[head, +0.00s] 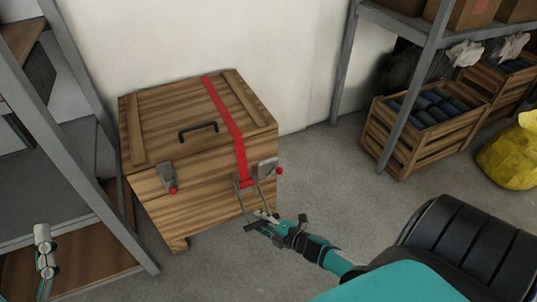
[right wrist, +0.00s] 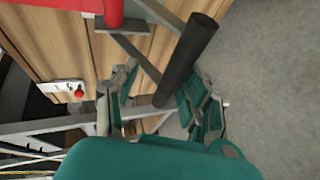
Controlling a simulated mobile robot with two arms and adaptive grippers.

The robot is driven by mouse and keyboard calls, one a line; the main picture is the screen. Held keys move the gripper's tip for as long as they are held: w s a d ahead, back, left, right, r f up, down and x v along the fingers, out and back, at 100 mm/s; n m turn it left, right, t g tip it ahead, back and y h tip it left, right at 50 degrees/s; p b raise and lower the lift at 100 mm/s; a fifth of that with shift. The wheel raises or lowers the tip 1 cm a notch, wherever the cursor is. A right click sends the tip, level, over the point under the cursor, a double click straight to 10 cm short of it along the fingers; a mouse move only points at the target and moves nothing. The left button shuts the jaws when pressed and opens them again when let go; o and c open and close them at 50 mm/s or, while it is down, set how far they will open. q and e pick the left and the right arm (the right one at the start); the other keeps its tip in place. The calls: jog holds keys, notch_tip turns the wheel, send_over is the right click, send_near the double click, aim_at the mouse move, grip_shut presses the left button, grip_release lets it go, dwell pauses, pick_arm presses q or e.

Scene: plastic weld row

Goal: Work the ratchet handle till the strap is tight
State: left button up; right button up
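A wooden crate (head: 160,194) stands against the wall with a red strap (head: 226,112) over its lid and down its front. A metal ratchet (head: 246,184) sits on the strap at the crate's front; its handle (head: 259,202) sticks out and down toward me. In the right wrist view the handle's dark grip bar (right wrist: 189,57) lies between the fingers of my right gripper (right wrist: 162,97). The fingers stand apart, with a gap on the bar's left; contact on its right is unclear. A pale and teal part (head: 43,250) at lower left may be my left gripper; its fingers are unclear.
A grey metal shelf (head: 75,140) stands close at left. Slatted crates of dark rolls (head: 402,147) and a yellow bag (head: 511,155) are at right. The floor between is clear.

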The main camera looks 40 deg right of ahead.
jog(key=v, duration=1.2)
